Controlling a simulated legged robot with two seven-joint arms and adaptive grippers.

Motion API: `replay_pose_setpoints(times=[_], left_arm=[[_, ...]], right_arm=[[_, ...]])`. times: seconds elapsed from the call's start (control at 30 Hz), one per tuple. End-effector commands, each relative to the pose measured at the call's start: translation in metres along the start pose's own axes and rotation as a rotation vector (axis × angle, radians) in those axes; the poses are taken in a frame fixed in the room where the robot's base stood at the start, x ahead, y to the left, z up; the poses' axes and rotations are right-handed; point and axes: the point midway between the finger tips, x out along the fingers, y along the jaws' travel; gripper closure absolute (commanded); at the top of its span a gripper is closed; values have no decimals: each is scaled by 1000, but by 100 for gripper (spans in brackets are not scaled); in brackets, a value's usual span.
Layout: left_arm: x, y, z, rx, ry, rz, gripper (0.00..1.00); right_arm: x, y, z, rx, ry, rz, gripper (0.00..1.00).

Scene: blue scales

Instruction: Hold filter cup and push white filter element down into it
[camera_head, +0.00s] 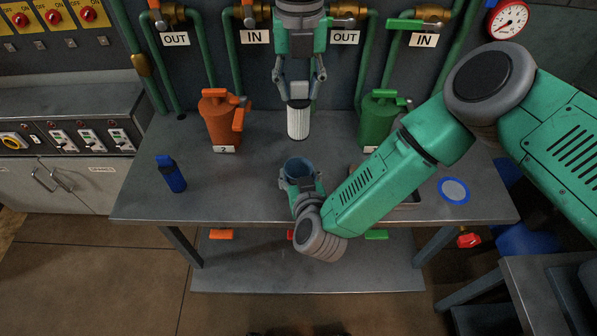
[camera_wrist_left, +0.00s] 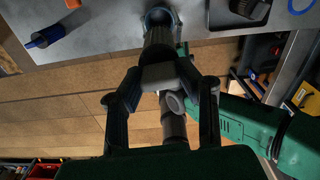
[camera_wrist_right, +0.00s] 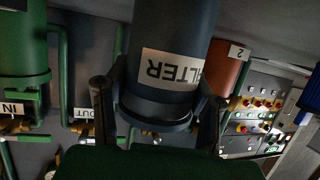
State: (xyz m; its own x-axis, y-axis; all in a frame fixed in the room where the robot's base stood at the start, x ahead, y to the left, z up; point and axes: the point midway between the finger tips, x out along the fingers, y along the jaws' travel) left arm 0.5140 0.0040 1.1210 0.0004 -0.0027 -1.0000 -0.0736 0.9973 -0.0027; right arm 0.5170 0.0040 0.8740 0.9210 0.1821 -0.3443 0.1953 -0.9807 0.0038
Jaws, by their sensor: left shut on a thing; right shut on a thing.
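The filter cup (camera_head: 299,169) is a dark blue open cylinder below and apart from the element. Its label reads FILTER, upside down, in the right wrist view (camera_wrist_right: 172,70). My right gripper (camera_wrist_right: 155,112) is shut around the cup. Its fingers are partly hidden in the head view.
An orange canister (camera_head: 218,122) stands left of the element and a green canister (camera_head: 377,118) right of it. A blue bottle (camera_head: 171,174) stands at the table's left, a blue ring (camera_head: 454,191) lies at its right. The table (camera_head: 240,185) is clear left of the cup.

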Motion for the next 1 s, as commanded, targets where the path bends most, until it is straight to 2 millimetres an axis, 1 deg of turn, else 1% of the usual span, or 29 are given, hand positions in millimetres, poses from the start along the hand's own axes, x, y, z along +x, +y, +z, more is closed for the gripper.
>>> replay_pose_setpoints(times=[1.0], left_arm=[[62, -1, -1, 1, 2, 0, 100]], right_arm=[[0, 0, 0, 0, -1, 0, 82]])
